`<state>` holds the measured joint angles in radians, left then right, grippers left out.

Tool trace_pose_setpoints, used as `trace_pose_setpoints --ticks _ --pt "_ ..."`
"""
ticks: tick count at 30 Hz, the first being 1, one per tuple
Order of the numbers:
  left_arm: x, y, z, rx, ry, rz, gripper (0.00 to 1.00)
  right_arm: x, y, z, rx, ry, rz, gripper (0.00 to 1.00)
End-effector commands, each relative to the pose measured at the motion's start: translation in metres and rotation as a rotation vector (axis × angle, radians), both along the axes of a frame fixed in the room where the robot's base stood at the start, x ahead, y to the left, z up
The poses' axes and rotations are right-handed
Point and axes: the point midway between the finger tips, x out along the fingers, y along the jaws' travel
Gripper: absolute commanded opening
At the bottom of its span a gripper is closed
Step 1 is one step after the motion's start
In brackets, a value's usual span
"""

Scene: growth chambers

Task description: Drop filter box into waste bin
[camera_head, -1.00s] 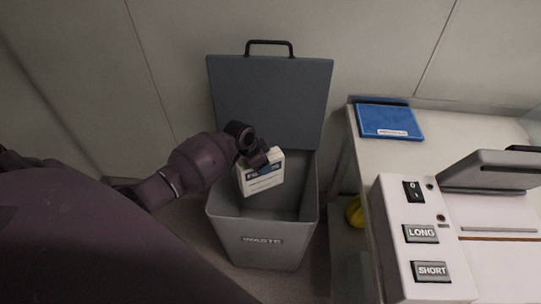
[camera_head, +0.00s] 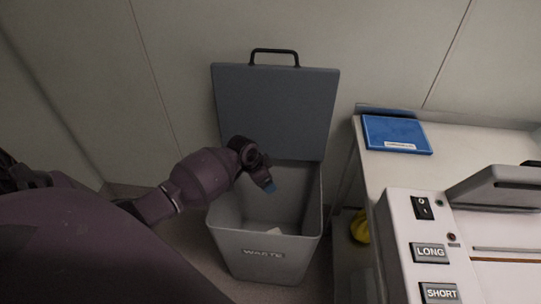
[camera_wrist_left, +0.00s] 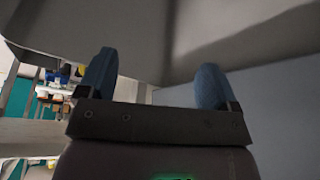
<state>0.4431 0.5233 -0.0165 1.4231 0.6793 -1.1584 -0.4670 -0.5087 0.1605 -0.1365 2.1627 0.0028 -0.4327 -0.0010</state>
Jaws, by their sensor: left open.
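The grey waste bin (camera_head: 262,255) stands on the floor against the wall, labelled WASTE, with its lid (camera_head: 276,108) raised. A small part of the pale filter box (camera_head: 274,231) shows low inside the bin, behind the front rim; the rest of it is hidden. My left gripper (camera_head: 270,187) is over the bin opening, open and empty. In the left wrist view its two blue fingertips (camera_wrist_left: 155,85) stand apart with nothing between them. My right gripper is not in view.
To the right, a white bench (camera_head: 385,170) carries a blue flat box (camera_head: 397,134) and a machine (camera_head: 408,265) with LONG and SHORT buttons. A yellow object (camera_head: 360,226) sits below the bench, close to the bin.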

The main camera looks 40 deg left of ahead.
Motion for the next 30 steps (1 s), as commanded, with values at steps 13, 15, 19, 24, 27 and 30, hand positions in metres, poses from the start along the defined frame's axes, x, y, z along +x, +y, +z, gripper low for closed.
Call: trace_pose_setpoints --ticks 13,15,19,24,27,30 --pt "-0.017 0.011 0.062 0.002 -0.012 0.000 0.85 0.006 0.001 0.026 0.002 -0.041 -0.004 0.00" --pt "-0.021 0.014 0.072 0.002 -0.010 0.000 0.85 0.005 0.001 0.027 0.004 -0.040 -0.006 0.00" --pt "-0.029 0.017 0.088 0.001 -0.008 0.000 0.85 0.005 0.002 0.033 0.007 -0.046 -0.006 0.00" --pt "-0.034 0.019 0.099 0.001 -0.004 0.000 0.85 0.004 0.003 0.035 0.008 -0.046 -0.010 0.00" --pt "-0.036 0.020 0.101 0.000 -0.002 0.000 0.85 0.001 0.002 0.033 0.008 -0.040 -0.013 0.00" --pt "-0.036 0.020 0.100 0.000 -0.001 0.000 0.85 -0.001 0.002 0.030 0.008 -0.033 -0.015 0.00"
